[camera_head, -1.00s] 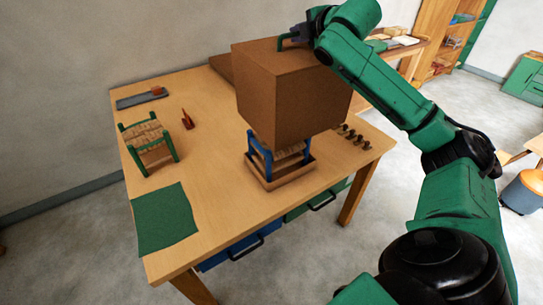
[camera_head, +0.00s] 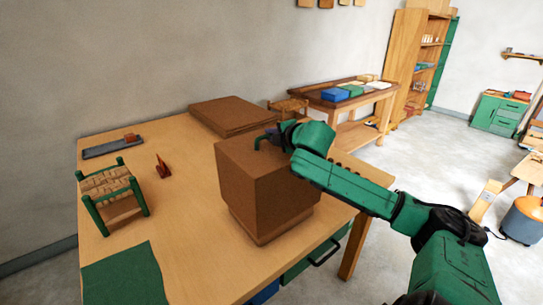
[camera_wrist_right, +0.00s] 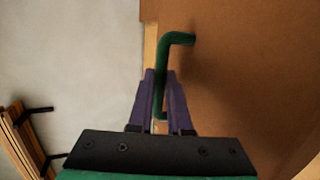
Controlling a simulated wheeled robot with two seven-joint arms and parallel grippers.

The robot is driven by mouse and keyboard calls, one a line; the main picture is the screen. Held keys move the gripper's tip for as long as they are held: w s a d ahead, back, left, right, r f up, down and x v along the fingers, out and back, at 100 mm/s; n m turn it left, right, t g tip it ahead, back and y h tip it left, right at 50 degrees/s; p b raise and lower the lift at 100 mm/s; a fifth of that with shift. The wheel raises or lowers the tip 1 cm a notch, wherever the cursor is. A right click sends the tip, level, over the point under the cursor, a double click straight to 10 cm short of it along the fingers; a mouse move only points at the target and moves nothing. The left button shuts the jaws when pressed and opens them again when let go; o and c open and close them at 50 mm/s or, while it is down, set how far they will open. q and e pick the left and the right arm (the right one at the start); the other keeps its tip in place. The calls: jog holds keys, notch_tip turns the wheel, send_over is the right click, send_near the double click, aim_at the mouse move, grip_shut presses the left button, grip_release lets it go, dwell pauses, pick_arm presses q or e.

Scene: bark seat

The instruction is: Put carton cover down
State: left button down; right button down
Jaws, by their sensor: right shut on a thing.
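The carton cover (camera_head: 262,190) is a large brown box, upright over the shallow brown base (camera_head: 262,238) on the workbench. The base's edge shows just under the cover; I cannot tell whether they touch. The blue-framed stool is hidden from view. My right gripper (camera_head: 272,140) is at the top of the cover. In the right wrist view my right gripper (camera_wrist_right: 161,95) is shut on the cover's green handle (camera_wrist_right: 178,38), with the brown top beside it. My left gripper is not in view.
A green woven stool (camera_head: 110,190), a small reddish-brown item (camera_head: 163,167) and a grey tray (camera_head: 110,147) are on the bench's left. A green mat (camera_head: 125,277) lies in front. Flat brown sheets (camera_head: 232,115) lie at the back. Clear wood surrounds the cover's left.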

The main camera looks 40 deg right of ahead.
aim_at(272, 146)
jog(key=f, duration=0.3)
jog(key=shift+s+f, duration=0.25)
jog(key=shift+f, duration=0.05)
jog(key=shift+w+f, duration=0.1)
jog(key=shift+f, duration=0.65)
jog(key=c, duration=0.8)
grip_release()
jog(key=shift+c, duration=0.2)
jog(key=shift+r, duration=0.1)
